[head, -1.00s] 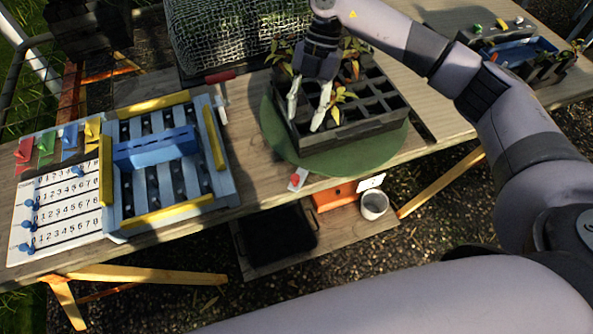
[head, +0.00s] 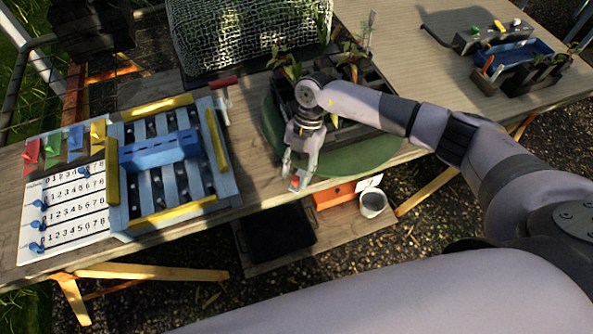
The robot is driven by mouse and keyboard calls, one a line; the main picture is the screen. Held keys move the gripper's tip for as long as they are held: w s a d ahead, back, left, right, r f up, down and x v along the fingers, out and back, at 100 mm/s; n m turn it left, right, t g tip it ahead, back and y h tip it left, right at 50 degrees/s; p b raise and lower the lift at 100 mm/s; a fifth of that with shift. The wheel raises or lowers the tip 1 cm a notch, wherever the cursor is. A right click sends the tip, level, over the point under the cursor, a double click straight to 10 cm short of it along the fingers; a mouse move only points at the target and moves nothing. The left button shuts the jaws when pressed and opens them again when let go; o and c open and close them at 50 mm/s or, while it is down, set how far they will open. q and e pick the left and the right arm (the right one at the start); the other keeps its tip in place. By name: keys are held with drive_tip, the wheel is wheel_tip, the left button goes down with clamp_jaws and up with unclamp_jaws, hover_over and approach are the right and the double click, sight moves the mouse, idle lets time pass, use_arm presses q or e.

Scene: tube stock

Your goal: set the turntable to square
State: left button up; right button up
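The turntable is a round green disc (head: 272,137) on the table, with a dark celled plant tray (head: 372,78) on top. My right arm crosses in front and hides much of the tray, so I cannot tell how squarely it sits. A small red tab on a white base (head: 295,182) is at the disc's front edge. My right gripper (head: 296,176) points down there, its two fingers apart with the red tab between or just beneath the tips. I cannot tell if they touch it. My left gripper is not in view.
A blue slatted frame with yellow bars (head: 228,187) and a number board (head: 62,215) stand left. A red-handled tool (head: 223,82) lies between frame and disc. A mesh cover (head: 245,40) stands behind. A blue tray (head: 525,52) is far right.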

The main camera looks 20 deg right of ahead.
drive_tip(key=shift+s+a+f, duration=0.15)
drive_tip(key=shift+f, duration=0.35)
clamp_jaws()
idle(0.6)
